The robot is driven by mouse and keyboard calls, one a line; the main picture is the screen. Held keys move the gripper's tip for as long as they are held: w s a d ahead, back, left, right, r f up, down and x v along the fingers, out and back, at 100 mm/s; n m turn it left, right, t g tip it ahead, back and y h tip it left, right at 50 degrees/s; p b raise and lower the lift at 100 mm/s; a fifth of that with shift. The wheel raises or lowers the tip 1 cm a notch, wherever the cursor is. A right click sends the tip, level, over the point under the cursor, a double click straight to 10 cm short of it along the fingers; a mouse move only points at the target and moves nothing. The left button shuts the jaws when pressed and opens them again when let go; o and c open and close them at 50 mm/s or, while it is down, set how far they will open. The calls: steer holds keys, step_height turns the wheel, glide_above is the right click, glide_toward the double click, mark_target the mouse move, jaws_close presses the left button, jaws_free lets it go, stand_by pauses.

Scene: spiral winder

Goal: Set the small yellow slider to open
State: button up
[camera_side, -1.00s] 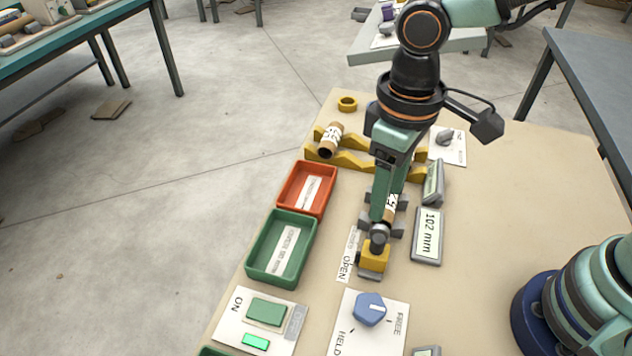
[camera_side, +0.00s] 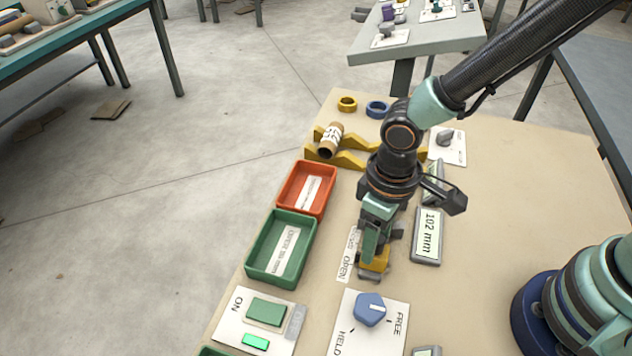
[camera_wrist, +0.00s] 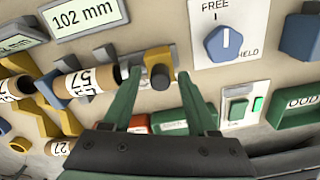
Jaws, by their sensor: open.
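The small yellow slider (camera_side: 379,260) sits beside a white label reading OPEN (camera_side: 346,262) in the side view, partly hidden by my gripper. In the wrist view the yellow slider (camera_wrist: 157,60) shows with a dark round knob (camera_wrist: 160,77) on top. My gripper (camera_side: 371,252) is low over it, jaws open. In the wrist view the two green fingers of my gripper (camera_wrist: 160,80) stand on either side of the slider's knob, with gaps visible. I cannot tell whether a finger touches the slider. Most of the label is hidden in the wrist view.
A blue knob (camera_side: 369,309) on a FREE/HELD plate stands in front of the slider. A display reading 102 mm (camera_side: 427,236) is to the right. Red (camera_side: 305,188) and green (camera_side: 281,247) trays stand left.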

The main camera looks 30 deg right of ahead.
jaws_close()
stand_by(1.4)
